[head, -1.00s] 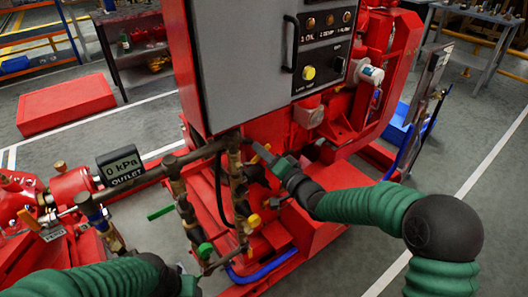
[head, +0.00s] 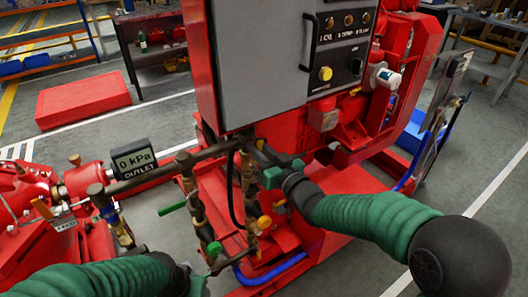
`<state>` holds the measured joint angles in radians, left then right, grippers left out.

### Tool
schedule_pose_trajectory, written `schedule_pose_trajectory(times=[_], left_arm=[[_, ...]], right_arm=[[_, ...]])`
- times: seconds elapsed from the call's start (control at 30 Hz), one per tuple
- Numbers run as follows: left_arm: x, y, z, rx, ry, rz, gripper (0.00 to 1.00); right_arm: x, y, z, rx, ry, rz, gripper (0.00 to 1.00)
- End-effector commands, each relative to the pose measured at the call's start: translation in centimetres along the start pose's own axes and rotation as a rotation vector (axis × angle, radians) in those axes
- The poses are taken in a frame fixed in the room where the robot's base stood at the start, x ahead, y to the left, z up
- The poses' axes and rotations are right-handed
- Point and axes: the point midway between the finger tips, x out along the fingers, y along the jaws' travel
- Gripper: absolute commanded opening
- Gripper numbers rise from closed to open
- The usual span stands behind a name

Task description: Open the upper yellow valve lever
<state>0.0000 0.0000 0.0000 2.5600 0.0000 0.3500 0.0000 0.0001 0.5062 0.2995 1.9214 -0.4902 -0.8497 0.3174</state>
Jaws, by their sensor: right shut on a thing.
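The upper yellow valve lever (head: 260,144) is on the brown vertical pipework below the grey control box; only a small bit of yellow shows at my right gripper. My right gripper (head: 262,155) reaches in from the right and is shut on this lever, its fingers close against the pipe. A lower yellow lever (head: 264,222) sits farther down the same pipe, free of the gripper. My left gripper (head: 190,284) is at the bottom edge, low and left of the pipes; its fingers are mostly hidden.
Green levers (head: 214,248) stick out of the pipework to the left and below. The control box (head: 262,65) overhangs the pipes. Bare floor (head: 470,160) lies to the right.

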Motion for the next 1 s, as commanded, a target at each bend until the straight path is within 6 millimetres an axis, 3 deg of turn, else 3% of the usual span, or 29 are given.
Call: schedule_pose_trajectory(times=[0.03, 0.3, 0.83, 0.87, 1.0], left_arm=[[0.46, 0.00, 0.11, 0.000, 0.000, 0.000, 0.57], [1.01, 0.00, 0.24, 0.000, 0.000, 0.000, 0.57], [1.08, 0.00, 0.25, 0.000, 0.000, 0.000, 0.57], [1.08, 0.00, 0.25, 0.000, 0.000, 0.000, 0.57], [1.07, 0.00, 0.25, 0.000, 0.000, 0.000, 0.57]], right_arm=[[-0.09, -0.28, 1.00, -0.022, -0.016, -0.001, 0.00], [-0.09, -0.99, 1.02, -0.121, -0.018, -0.002, 0.00], [-0.09, -1.16, 1.02, -0.147, -0.019, -0.002, 0.00], [-0.09, -1.17, 1.02, -0.147, -0.019, -0.003, 0.21], [-0.07, -1.16, 0.78, -0.147, -0.014, -0.002, 0.39]])
